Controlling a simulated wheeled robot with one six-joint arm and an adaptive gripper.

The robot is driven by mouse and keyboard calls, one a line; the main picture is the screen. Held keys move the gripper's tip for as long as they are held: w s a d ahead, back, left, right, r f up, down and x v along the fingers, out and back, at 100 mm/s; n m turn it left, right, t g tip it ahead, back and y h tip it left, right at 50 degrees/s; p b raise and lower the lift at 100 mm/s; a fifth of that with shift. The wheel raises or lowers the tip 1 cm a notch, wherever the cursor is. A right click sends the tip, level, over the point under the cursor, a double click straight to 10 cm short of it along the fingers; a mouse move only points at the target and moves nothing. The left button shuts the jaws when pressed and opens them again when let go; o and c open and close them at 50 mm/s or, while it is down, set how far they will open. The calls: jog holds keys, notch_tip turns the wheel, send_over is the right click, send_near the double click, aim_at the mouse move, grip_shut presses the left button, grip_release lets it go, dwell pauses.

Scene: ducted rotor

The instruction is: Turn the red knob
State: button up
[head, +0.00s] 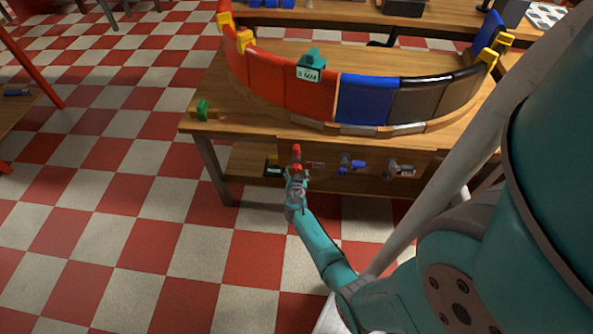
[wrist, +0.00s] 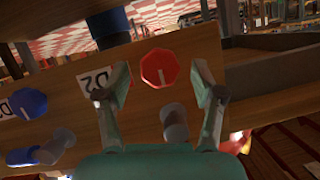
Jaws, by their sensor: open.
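The red knob (wrist: 160,68) is an eight-sided red cap with a short white line, mounted on the wooden front board. In the wrist view it lies between and beyond the two fingers of my gripper (wrist: 162,92). The fingers stand apart, one on each side of the knob, with visible gaps. I cannot tell how far the fingertips are from the board. In the head view my gripper (head: 297,170) is at the bench's front, and it and the arm hide much of the knob there.
A blue knob (wrist: 28,103) and a D2 label (wrist: 97,82) are beside the red knob. A grey cylinder (wrist: 174,120) sticks out near the red knob. The curved panel ring (head: 362,99) stands on the bench (head: 235,105).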

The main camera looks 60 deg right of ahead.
jog(key=shift+x, duration=1.05)
jog(key=shift+c, duration=0.3)
jog(key=c, duration=1.1)
